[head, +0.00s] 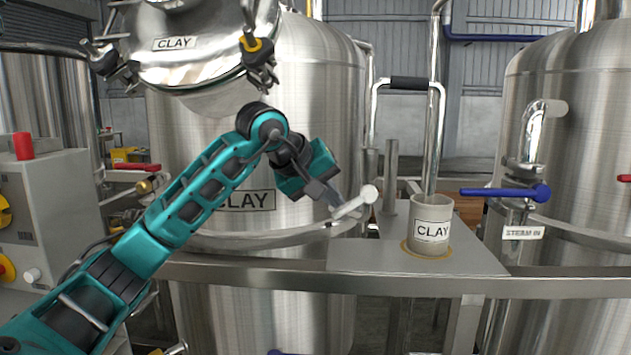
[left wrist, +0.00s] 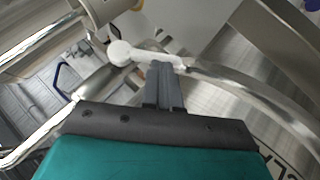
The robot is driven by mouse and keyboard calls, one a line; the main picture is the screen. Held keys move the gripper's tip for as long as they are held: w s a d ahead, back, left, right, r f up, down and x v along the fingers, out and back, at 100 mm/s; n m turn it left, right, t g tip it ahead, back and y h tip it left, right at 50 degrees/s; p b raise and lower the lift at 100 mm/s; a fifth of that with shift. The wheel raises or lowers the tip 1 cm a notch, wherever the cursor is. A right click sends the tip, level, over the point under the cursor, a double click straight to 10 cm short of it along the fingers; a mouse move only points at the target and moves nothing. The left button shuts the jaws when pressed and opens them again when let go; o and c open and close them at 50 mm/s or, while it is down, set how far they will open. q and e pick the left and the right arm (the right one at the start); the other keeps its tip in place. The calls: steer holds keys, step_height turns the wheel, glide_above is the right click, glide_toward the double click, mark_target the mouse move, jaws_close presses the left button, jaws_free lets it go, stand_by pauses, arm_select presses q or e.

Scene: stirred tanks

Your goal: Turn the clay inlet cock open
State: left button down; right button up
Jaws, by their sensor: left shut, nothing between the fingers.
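A white cock lever (head: 355,203) with a round hub sits in front of the steel tank labelled CLAY (head: 300,90), left of the clay cup. I see no label on the lever itself, so I cannot be sure it is the clay inlet cock. It slants down to the left from its hub. My left gripper (head: 335,203) is shut and empty, with its fingertips at the lever's arm. In the left wrist view the shut fingertips (left wrist: 165,68) overlap the white lever (left wrist: 140,53) beside its hub; whether they touch cannot be told. My right gripper is not in view.
A cup labelled CLAY (head: 431,230) stands on a steel shelf (head: 365,258) under a vertical pipe. A blue lever (head: 500,192) above a STEAM IN label is at the right. A grey control box (head: 45,205) stands at the left. A steel rail crosses in front.

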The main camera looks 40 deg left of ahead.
arm_select(q)
steer(key=shift+x, duration=0.85)
